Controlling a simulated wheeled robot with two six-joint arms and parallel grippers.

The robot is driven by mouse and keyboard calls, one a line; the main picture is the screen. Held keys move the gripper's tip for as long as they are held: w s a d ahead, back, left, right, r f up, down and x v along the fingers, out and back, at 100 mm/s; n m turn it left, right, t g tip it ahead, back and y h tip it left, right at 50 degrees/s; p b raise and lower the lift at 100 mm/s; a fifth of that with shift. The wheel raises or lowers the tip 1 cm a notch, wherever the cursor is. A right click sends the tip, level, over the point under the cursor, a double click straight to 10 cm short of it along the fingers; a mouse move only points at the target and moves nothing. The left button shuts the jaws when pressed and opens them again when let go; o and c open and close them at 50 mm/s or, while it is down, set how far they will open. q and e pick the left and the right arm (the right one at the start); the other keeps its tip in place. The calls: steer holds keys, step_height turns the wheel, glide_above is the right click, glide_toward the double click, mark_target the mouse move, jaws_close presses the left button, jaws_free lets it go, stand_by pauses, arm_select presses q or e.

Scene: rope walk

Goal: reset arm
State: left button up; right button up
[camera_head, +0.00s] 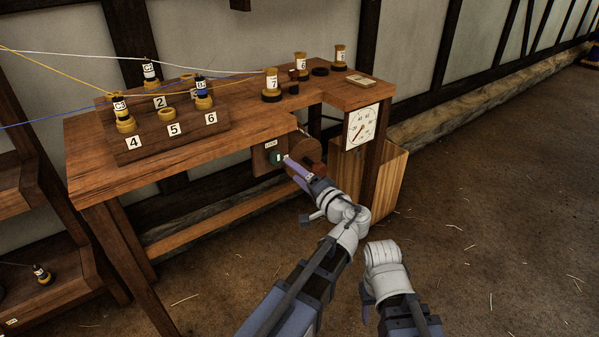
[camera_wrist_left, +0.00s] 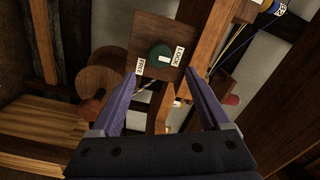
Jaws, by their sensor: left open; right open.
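My left gripper (camera_head: 294,168) is at the front of the wooden table (camera_head: 240,140), by a small wooden panel with a round green knob (camera_head: 277,158). In the left wrist view, the left gripper (camera_wrist_left: 168,84) is open and empty, its purple fingers spread. The green knob (camera_wrist_left: 160,57) lies beyond the fingertips on its square panel, between labels reading LOCK and FREE. My right arm (camera_head: 385,270) is folded low at the bottom; its gripper fingers are hidden in the head view.
A numbered rack (camera_head: 165,135) holds bobbins with threads at the left. More bobbins (camera_head: 271,84) stand on the tabletop. The floor (camera_head: 490,230) at the right is clear.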

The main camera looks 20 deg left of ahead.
arm_select(q)
steer(key=s+a+f+n+g+h, duration=0.2)
steer(key=s+f+g+h, duration=0.25)
steer(key=f, duration=0.45)
steer(key=s+a+f+n+g+h, duration=0.1)
steer(key=s+a+f+g+h, duration=0.2)
steer(key=s+f, duration=0.45)
steer(key=s+d+f+m+g+h, duration=0.25)
steer(key=s+d, duration=0.25)
steer(key=d, duration=0.5)
steer(key=s+d+f+m+g+h, duration=0.1)
steer(key=s+d+f+h, duration=0.3)
steer(key=d, duration=0.5)
step_height(320, 180, up, 36)
steer(key=s+y+p, duration=0.1)
steer(key=p, duration=3.4)
